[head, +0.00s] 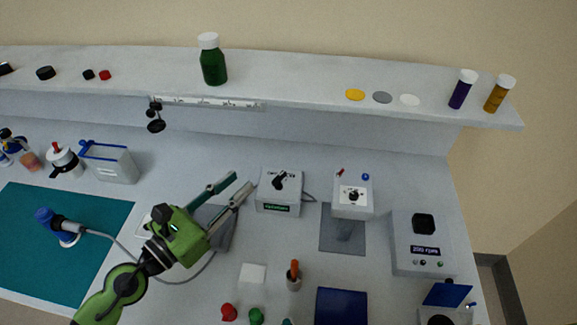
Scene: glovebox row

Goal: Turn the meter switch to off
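A light grey box with a black lever knob (280,181) on top and a green labelled panel (277,207) on its front stands on the bench; it looks like the meter (293,198). The knob tilts toward the upper right; I cannot read its marked positions. My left gripper (242,182) is open and empty, just left of this box, with its two fingers pointing toward it and apart from the knob. My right gripper does not show.
A second box (342,209) with a red lever and blue knob stands to the right, and a larger device (410,258) beyond it. A cup with an orange-handled tool (294,283) and a blue block (341,308) are in front. A shelf (300,82) runs behind.

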